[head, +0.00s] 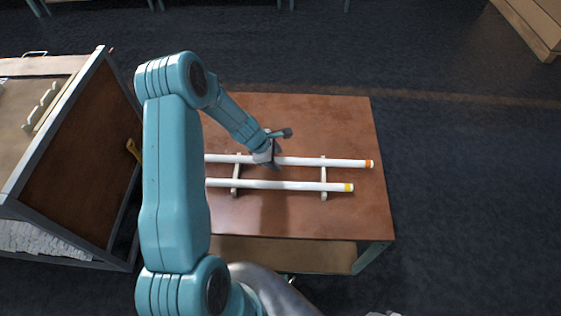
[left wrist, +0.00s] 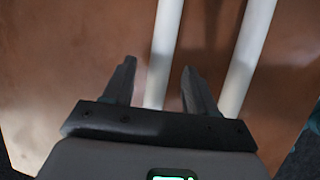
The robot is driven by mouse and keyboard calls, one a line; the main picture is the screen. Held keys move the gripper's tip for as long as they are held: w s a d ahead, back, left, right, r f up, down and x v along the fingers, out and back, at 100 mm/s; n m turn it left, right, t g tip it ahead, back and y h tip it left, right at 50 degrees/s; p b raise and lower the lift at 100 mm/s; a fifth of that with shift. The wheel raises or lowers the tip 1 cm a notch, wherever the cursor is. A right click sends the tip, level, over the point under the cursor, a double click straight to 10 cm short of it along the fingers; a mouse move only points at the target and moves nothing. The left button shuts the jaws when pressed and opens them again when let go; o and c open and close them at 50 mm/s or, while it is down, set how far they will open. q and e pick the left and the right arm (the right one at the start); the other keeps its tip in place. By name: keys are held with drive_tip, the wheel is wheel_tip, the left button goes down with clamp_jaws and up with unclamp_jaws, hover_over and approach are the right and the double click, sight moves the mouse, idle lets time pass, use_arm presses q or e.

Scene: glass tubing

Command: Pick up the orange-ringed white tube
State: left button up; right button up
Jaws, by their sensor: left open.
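The orange-ringed white tube (head: 335,162) lies level across two pale supports on the brown table, its orange ring at the right end. My left arm hides its left end in the head view. My left gripper (head: 279,150) is open and over the middle of this tube. In the left wrist view the open left gripper (left wrist: 158,77) has a white tube (left wrist: 166,40) running between its fingers in the picture. No ring shows there, and I cannot tell whether the fingers reach down around it. My right gripper is not in view.
A yellow-ringed white tube (head: 300,185) lies parallel on the near side; a second tube (left wrist: 247,55) shows right of the fingers in the wrist view. The supports (head: 323,178) stand on the table (head: 300,222). A grey-framed cabinet (head: 75,150) stands left. The table's right side is clear.

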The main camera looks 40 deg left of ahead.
use_arm(q)
drive_tip(key=shift+w+f, duration=0.15)
drive_tip(key=shift+f, duration=0.1)
clamp_jaws()
drive_tip(key=shift+r, duration=0.1)
